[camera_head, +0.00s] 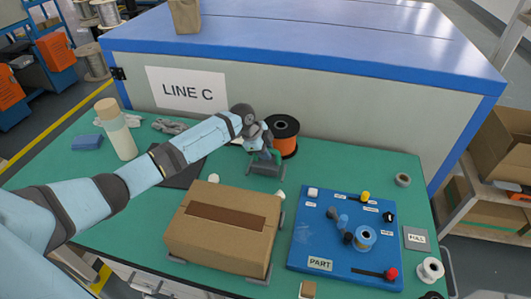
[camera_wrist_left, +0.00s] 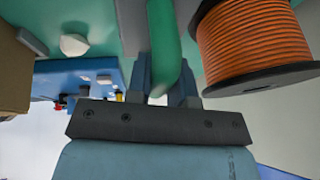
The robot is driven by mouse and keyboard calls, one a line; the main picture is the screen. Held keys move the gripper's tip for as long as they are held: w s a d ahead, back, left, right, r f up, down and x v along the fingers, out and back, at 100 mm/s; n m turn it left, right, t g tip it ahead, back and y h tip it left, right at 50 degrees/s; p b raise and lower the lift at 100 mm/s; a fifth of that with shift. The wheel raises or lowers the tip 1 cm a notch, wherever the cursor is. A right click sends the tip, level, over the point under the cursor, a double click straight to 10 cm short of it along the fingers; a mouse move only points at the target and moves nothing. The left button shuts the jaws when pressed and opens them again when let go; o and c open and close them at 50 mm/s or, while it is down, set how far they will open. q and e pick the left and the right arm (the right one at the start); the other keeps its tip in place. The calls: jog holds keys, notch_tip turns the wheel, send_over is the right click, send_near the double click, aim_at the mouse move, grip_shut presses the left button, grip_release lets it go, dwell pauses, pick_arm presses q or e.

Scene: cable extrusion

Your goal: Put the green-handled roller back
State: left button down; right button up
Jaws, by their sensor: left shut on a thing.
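My left gripper (camera_head: 264,154) is over the back middle of the green table, beside the orange cable spool (camera_head: 284,145). In the left wrist view its fingers (camera_wrist_left: 166,85) are shut around the green handle (camera_wrist_left: 165,45) of the roller. The roller's head is hidden in that view. In the head view the handle is mostly covered by the gripper and hard to tell from the green table. A small grey stand (camera_head: 265,169) is just below the gripper; I cannot tell whether the roller touches it. My right gripper is not in view.
A closed cardboard box (camera_head: 223,257) stands in front of the gripper. A blue board (camera_head: 310,245) with small parts lies to the right. The spool (camera_wrist_left: 255,45) is close on the right in the wrist view. A cream bottle (camera_head: 118,135) stands at the left.

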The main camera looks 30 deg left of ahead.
pick_arm(q)
jog(key=shift+f, duration=0.4)
jog(key=shift+s+f, duration=0.15)
jog(key=shift+f, duration=0.45)
jog(key=c, duration=1.4)
grip_release()
jog(key=shift+f, duration=0.1)
jog(key=o, duration=0.3)
jog(key=shift+f, duration=0.1)
jog(key=shift+o, duration=0.4)
jog(key=shift+r, duration=0.5)
jog(key=v, duration=1.2)
jog(key=shift+r, duration=0.3)
